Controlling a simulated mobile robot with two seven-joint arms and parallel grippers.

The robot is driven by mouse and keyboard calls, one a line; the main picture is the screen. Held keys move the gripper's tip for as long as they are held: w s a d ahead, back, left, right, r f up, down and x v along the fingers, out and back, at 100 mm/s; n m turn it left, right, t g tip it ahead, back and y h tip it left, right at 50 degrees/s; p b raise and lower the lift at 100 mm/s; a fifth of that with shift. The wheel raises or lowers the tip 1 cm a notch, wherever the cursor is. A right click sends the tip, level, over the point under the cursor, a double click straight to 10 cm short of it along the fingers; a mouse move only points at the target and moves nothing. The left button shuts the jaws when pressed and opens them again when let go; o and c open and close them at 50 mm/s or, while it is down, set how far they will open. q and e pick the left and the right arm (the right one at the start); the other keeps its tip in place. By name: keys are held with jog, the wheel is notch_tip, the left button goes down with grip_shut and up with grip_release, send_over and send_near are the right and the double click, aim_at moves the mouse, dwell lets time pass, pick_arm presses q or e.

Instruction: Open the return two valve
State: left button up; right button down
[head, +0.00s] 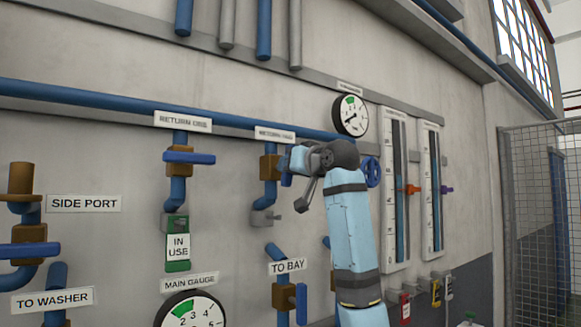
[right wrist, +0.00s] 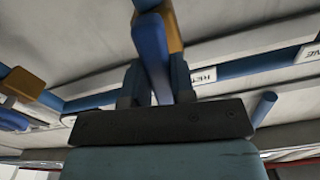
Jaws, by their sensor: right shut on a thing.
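The return two valve has a brown body (head: 268,166) on a blue pipe, under a white label (head: 275,134) that seems to read RETURN TWO. Its blue lever (head: 286,180) is mostly hidden behind my right gripper (head: 294,160) in the head view. In the right wrist view the blue lever (right wrist: 150,48) runs down between the two fingers of my right gripper (right wrist: 156,85), which is shut on it. The brown body (right wrist: 172,28) shows beside the lever. How far the lever is turned is hard to tell. My left gripper is not in view.
To the left is the RETURN ONE valve with a blue lever (head: 190,157) across its pipe and a green IN USE tag (head: 178,248) below. A round gauge (head: 350,116) and a blue handwheel (head: 372,171) are close to my right arm. The TO BAY valve (head: 285,296) is below.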

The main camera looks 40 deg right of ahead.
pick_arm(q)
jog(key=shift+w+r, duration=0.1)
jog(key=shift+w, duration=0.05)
pick_arm(e)
jog(key=c, duration=1)
grip_release()
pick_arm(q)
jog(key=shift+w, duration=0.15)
pick_arm(e)
jog(key=shift+o, duration=0.2)
jog(key=shift+s, duration=0.15)
pick_arm(q)
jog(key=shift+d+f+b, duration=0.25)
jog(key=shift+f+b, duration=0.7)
jog(key=shift+b, duration=0.15)
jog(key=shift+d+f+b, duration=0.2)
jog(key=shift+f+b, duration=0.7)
jog(key=shift+b, duration=0.15)
pick_arm(e)
jog(key=s+a, duration=0.1)
jog(key=s, duration=1.2)
jog(key=shift+s+a, duration=0.25)
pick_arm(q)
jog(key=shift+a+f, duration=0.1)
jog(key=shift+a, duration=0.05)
